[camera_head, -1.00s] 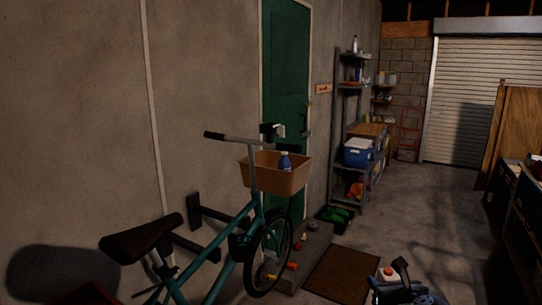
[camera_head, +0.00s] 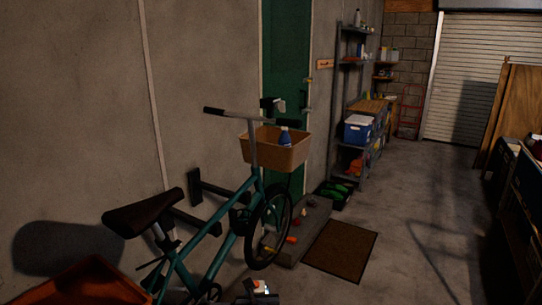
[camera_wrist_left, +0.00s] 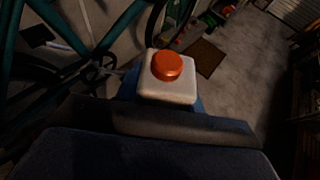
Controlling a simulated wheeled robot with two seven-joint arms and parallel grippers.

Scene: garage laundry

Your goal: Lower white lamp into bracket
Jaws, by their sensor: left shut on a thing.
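The white lamp (camera_wrist_left: 168,82), a pale block with a round orange-red cap on top, is in my left gripper. In the head view the lamp (camera_head: 261,287) shows small at the bottom edge, low in front of the bicycle's front wheel. My left gripper (camera_head: 257,296) is shut on it, with most of the gripper cut off by the frame. A small dark fitting with a pale part (camera_head: 272,104) sits by the handlebar above the basket; I cannot tell whether it is the bracket. The lamp is well below it and apart from it. My right gripper is not in view.
A teal bicycle (camera_head: 211,250) with a tan basket (camera_head: 274,150) holding a blue bottle (camera_head: 285,138) stands by the wall. An orange bin (camera_head: 85,283) is at lower left. A brown mat (camera_head: 341,250) lies on the floor, with free floor to its right.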

